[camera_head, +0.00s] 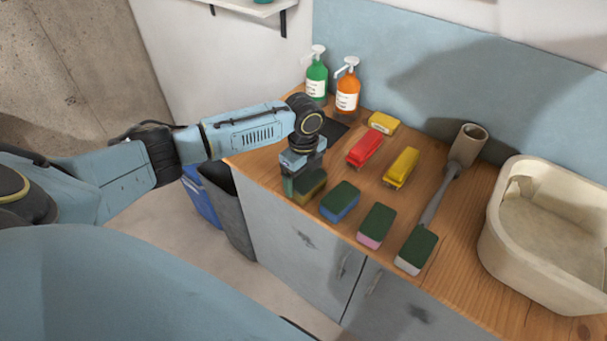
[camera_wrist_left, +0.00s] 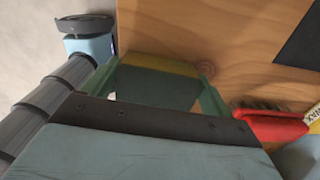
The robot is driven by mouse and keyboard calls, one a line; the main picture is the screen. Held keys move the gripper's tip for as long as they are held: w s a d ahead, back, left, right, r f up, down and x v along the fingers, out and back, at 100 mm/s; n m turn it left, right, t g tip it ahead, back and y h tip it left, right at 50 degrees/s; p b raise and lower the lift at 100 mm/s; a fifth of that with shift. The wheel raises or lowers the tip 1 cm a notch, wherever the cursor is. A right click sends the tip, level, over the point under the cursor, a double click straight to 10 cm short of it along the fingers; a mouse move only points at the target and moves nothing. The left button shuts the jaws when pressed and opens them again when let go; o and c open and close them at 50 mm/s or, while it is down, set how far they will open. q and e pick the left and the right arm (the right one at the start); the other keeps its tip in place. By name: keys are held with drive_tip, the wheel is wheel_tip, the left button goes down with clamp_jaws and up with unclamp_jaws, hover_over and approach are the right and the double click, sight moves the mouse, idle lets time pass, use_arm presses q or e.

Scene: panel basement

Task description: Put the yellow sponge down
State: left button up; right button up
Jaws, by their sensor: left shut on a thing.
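The yellow sponge (camera_head: 313,190) with a dark green top is at the left end of a row of sponges near the counter's front edge. My left gripper (camera_head: 304,180) is shut on it from above and hides part of it. In the left wrist view the sponge (camera_wrist_left: 160,67) shows its yellow side and dark green face between the green fingers of my left gripper (camera_wrist_left: 160,90). I cannot tell whether the sponge touches the wooden counter (camera_head: 459,260). My right gripper is not in view.
A blue sponge (camera_head: 341,204), a pink one (camera_head: 375,228) and a whitish one (camera_head: 415,253) continue the row to the right. Behind are a red brush (camera_head: 365,149), a yellow brush (camera_head: 402,167) and a dark mat (camera_head: 333,131). A beige basin (camera_head: 495,237) stands far right.

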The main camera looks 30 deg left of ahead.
sight(303, 175)
use_arm(q)
drive_tip(key=shift+f, duration=0.15)
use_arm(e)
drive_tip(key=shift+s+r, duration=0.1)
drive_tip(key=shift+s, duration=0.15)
use_arm(q)
drive_tip(key=o, duration=0.7)
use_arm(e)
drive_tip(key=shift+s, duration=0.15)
use_arm(q)
drive_tip(key=shift+f+b, duration=0.2)
drive_tip(key=shift+b, duration=0.25)
wheel_tip(303, 175, up, 13)
drive_tip(key=shift+s+a+r, duration=0.1)
drive_tip(key=shift+r, duration=0.1)
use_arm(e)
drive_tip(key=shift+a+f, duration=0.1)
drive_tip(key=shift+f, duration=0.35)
